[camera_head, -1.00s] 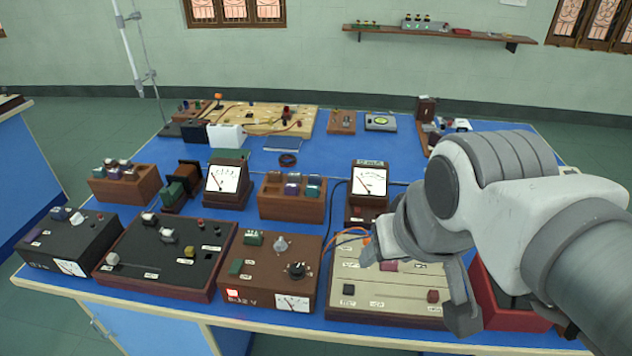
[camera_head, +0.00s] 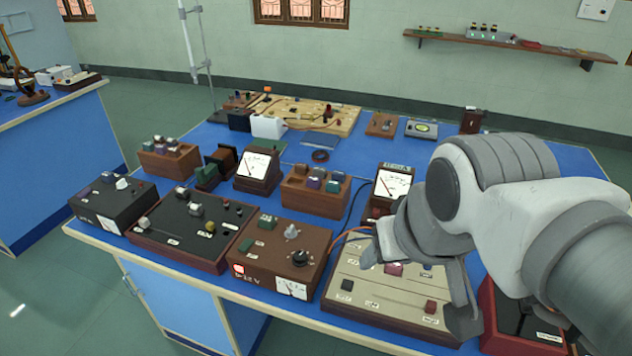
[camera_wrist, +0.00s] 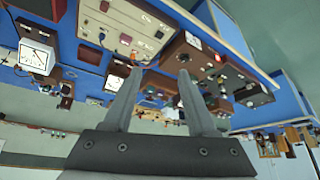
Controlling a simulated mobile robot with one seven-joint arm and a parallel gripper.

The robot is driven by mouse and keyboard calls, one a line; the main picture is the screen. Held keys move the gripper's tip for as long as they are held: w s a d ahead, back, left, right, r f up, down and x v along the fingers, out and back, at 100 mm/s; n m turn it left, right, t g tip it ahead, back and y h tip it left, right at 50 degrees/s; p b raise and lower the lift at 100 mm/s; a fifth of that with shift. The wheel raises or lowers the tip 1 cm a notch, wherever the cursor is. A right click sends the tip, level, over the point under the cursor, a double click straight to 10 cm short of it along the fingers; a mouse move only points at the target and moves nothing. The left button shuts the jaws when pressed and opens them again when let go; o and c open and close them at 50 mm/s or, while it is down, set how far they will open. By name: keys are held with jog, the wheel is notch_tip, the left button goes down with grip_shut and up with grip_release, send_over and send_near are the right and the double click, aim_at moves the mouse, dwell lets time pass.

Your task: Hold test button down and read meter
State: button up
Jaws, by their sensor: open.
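My gripper (camera_head: 418,292) is open and empty, above the right part of the beige panel (camera_head: 375,305) on the blue bench. The panel carries a black button (camera_head: 347,285), a dark red button (camera_head: 430,307) and a purple part (camera_head: 393,269); I cannot tell which is the test button. A white-faced meter (camera_head: 393,184) in a brown case stands upright behind the panel, partly behind my arm. A second upright meter (camera_head: 258,167) stands further left. Their readings are too small to read. The wrist view, upside down, shows my open fingers (camera_wrist: 158,75) and the panel (camera_wrist: 108,22).
A red box (camera_head: 500,325) is close at right. Wooden racks (camera_head: 315,195) stand behind.

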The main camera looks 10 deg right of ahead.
jog(key=shift+a, duration=0.1)
grip_shut()
dwell(0.4)
dwell(1.4)
